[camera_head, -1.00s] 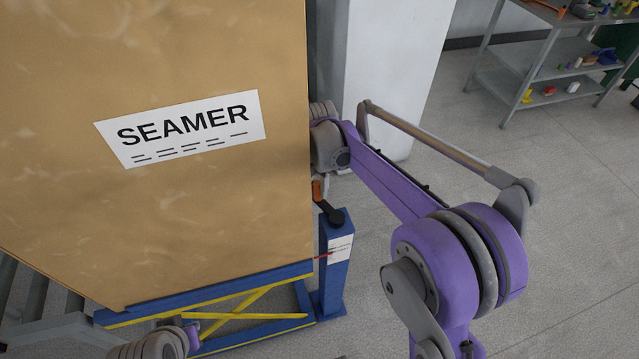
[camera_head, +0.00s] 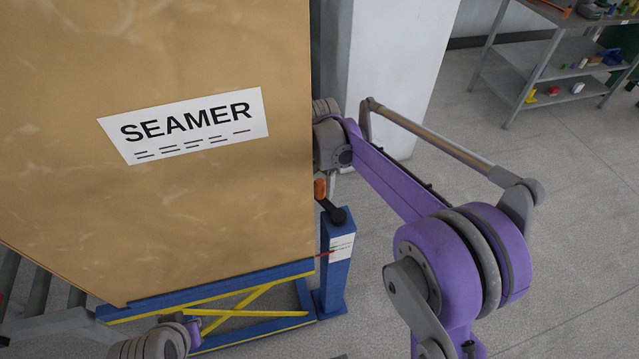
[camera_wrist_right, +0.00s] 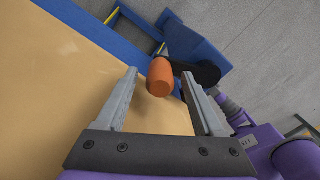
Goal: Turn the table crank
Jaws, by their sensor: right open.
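The table crank has an orange handle (camera_head: 320,188) on a black arm (camera_head: 336,213), at the top of a blue post (camera_head: 335,265) beside the lift table (camera_head: 220,292). In the right wrist view the orange handle (camera_wrist_right: 160,78) points toward the camera, with its black arm (camera_wrist_right: 205,73) behind it. My right gripper (camera_wrist_right: 159,74) is open, with one finger on each side of the handle and visible gaps to both. In the head view my right wrist is above the crank, and its fingers are mostly hidden by the box edge. My left wrist shows at the bottom, but its gripper does not.
A large tan box labelled SEAMER (camera_head: 180,215) stands on the blue and yellow lift table, close left of the crank. A pale pillar (camera_head: 385,70) rises behind. A grey shelf (camera_head: 550,60) with small items is at the back right. The right-hand floor is clear.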

